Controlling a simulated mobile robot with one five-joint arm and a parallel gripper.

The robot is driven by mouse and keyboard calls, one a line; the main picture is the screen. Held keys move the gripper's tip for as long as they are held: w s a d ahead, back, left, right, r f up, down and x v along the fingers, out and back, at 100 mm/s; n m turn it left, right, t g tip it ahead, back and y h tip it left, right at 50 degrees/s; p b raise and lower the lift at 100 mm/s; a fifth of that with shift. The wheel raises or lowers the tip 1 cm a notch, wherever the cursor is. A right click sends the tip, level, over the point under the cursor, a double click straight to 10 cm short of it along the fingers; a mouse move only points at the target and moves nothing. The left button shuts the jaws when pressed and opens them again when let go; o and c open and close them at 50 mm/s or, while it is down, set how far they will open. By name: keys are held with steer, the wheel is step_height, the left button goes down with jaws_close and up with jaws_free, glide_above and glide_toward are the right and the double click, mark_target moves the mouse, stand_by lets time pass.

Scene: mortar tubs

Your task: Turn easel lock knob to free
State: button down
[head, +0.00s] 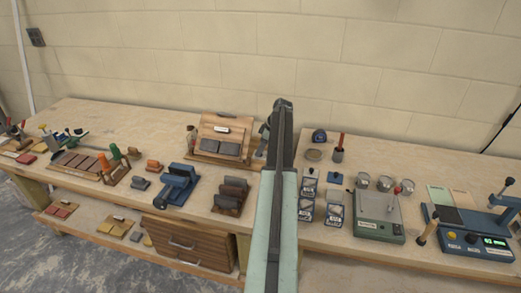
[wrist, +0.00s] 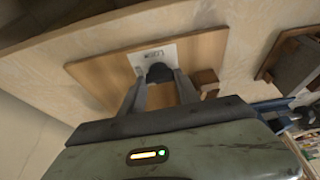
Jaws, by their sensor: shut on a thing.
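The lock knob (wrist: 158,70) is a small dark knob in front of a white marked plate (wrist: 152,54) on a flat wooden board (wrist: 205,50) in the wrist view. My gripper (wrist: 161,77) has its two grey fingers on either side of the knob and is shut on it. The markings are too small to read, so I cannot tell the knob's setting. In the head view a wooden easel (head: 224,128) with grey tiles stands near the wall. My arm stretches toward the bench just right of it and hides the knob and most of my gripper.
A blue clamp-like tool (head: 177,184) and a rack of dark blocks (head: 231,195) stand in front of the easel. Small tubs (head: 334,197) and a green scale (head: 377,215) stand right of my arm. Bare bench (head: 130,115) lies left of the easel.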

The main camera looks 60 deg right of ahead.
steer(key=c, duration=0.9)
jaws_free()
steer(key=p+v, duration=0.7)
steer(key=v, duration=0.1)
steer(key=shift+f, duration=0.1)
steer(key=shift+s, duration=0.1)
